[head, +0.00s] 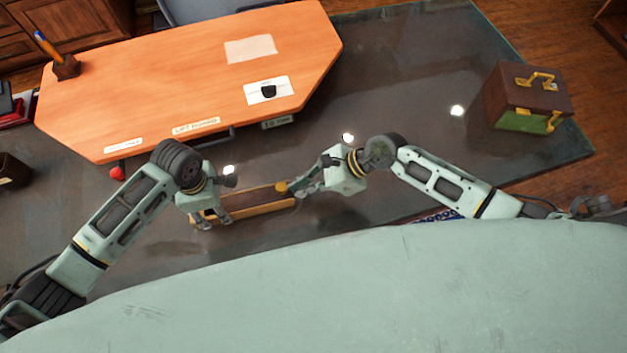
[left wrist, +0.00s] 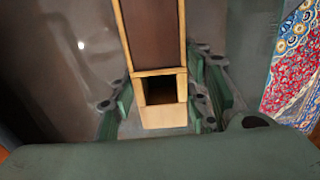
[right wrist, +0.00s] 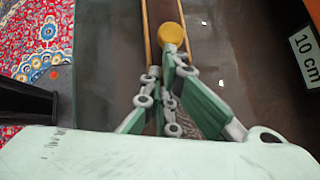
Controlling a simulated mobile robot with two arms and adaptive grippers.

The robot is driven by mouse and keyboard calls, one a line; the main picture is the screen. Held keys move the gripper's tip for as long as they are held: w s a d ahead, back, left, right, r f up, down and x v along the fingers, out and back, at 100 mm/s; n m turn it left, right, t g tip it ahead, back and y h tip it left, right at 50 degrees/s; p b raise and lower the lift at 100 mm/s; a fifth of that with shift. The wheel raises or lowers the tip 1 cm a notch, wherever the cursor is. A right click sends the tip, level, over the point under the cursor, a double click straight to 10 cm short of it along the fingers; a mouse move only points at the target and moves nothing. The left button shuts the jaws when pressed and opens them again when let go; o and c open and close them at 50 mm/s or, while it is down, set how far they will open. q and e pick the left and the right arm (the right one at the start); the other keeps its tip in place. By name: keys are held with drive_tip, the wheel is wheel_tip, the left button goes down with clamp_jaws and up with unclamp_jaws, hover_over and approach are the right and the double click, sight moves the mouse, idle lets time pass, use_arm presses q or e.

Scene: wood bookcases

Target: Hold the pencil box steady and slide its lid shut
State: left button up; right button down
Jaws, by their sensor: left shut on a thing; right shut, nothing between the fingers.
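The pencil box (head: 258,208) is a long, light-wood box lying on the dark glass-topped table. Its dark brown lid (left wrist: 152,35) sits between the side rails, with a short dark opening (left wrist: 160,90) left uncovered at the box's left end. A round yellow knob (right wrist: 172,33) stands near the right end of the box. My left gripper (head: 214,216) is shut on the box's left end, one finger on each long side. My right gripper (head: 298,188) is shut and empty, its fingertips right at the knob; whether they touch is unclear.
An orange desk board (head: 190,80) with a pencil holder (head: 66,68) lies behind the box. A brown and green case (head: 525,98) stands at the far right. A "10 cm" label (right wrist: 303,45) is near the board.

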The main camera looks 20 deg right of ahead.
use_arm(q)
drive_tip(key=shift+d, duration=0.1)
use_arm(e)
drive_tip(key=d, duration=0.3)
drive_tip(key=shift+s+d, duration=0.35)
drive_tip(key=shift+d, duration=0.05)
drive_tip(key=v, duration=1)
drive_tip(key=shift+d, duration=0.1)
use_arm(q)
drive_tip(key=o, duration=1.5)
drive_tip(key=shift+c, duration=0.2)
